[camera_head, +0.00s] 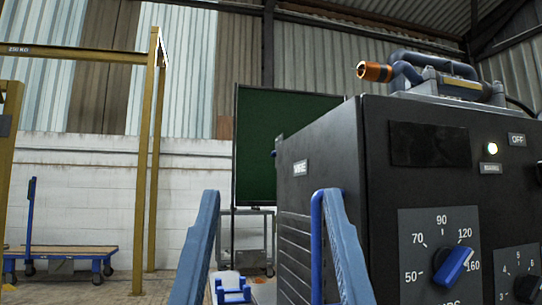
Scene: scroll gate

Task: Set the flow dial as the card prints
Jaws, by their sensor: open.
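A black machine (330,130) stands close at the right. A grey dial plate on its front carries a blue knob (454,267) among the numbers 50, 70, 90, 120 and 160; the knob's upper end points between 120 and 160. The plate's lower lettering is cut off. I cannot tell which is the flow dial. I make out no printed card.
Two scuffed blue bars (198,248) (345,250) rise in the foreground. A torch with an orange tip (375,71) lies atop the machine. A green panel (262,145) stands behind. A flat cart (60,259) and a yellow frame (145,160) are at the left.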

